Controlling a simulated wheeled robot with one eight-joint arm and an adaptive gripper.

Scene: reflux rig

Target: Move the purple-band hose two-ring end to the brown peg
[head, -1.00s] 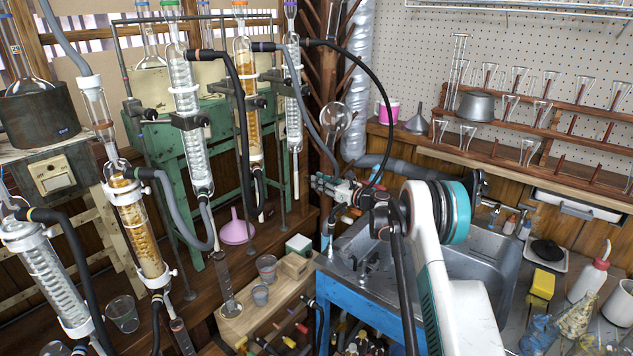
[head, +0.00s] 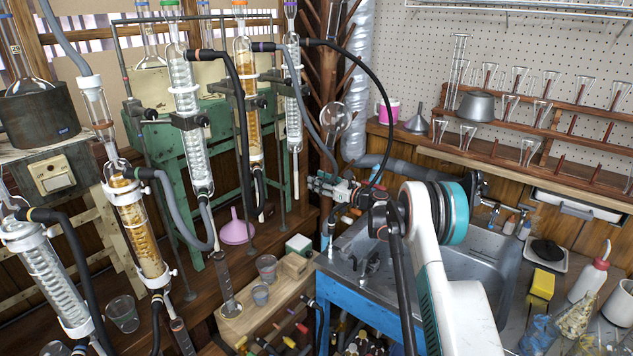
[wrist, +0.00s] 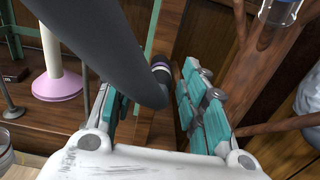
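The black hose (head: 372,80) runs from the purple-topped condenser (head: 291,90) in an arc down toward my gripper (head: 328,185). A dark hose (wrist: 110,45) crosses close to the wrist camera, over the left finger, and bends to a purple-and-white banded end (wrist: 160,72). My gripper (wrist: 150,98) has its teal fingers well apart, with the bend of the hose in or just above the gap. I cannot tell whether it touches the right finger. A brown wooden stand with pegs (head: 327,75) rises behind my gripper; I cannot single out the brown peg.
Several glass condensers with hoses stand to the left, by a green frame (head: 205,150). A metal sink (head: 470,265) lies at right under my arm. A round flask (head: 335,118) is close above my gripper.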

